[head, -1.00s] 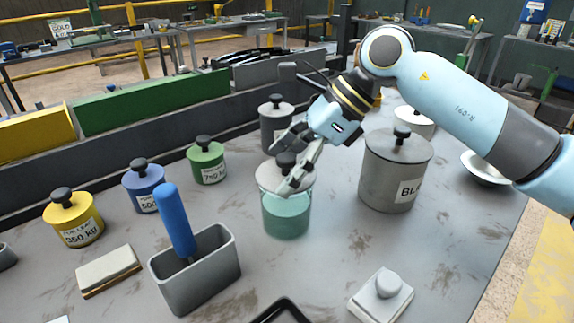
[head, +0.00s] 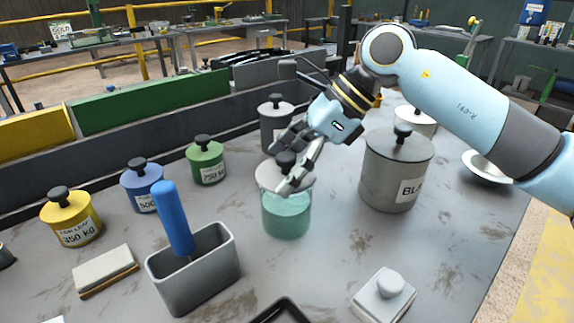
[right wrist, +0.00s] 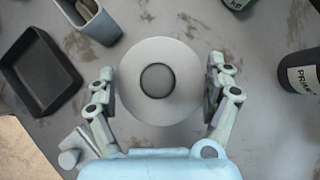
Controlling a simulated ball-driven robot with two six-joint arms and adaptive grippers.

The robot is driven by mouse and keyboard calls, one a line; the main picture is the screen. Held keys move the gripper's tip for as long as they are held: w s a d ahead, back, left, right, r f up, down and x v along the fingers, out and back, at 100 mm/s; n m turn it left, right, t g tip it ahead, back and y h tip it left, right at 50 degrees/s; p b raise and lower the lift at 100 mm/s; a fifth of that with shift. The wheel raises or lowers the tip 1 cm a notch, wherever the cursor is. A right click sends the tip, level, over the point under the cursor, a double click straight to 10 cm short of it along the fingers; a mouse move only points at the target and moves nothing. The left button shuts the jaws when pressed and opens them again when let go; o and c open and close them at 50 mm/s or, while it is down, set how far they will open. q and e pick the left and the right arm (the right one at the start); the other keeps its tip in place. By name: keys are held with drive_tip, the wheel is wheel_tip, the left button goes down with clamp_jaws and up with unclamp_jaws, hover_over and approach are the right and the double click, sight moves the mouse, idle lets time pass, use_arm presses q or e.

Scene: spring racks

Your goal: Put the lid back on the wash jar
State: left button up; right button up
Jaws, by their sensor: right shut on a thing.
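The wash jar (head: 287,219) is a clear glass jar with teal liquid, upright in the middle of the table. Its lid (head: 269,178), a grey disc with a dark knob, is level at the jar's mouth; I cannot tell whether it rests fully on the rim. My right gripper (head: 281,170) comes from the upper right with its fingers shut on the lid. In the right wrist view the lid (right wrist: 134,92) lies between the two fingers (right wrist: 160,78) and hides the jar below. My left gripper is not in view.
A large grey canister (head: 380,180) stands right of the jar. Green (head: 207,165), blue (head: 140,190) and yellow (head: 72,225) canisters stand left. A grey bin (head: 185,285) holding a blue-handled tool is front left. A white knobbed block (head: 380,300) is front right. Bare table lies around the jar.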

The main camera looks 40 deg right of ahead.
idle(0.4)
drive_tip(key=o, duration=1.1)
drive_tip(key=shift+r+p, duration=1.75)
drive_tip(key=shift+r, duration=1.75)
clamp_jaws()
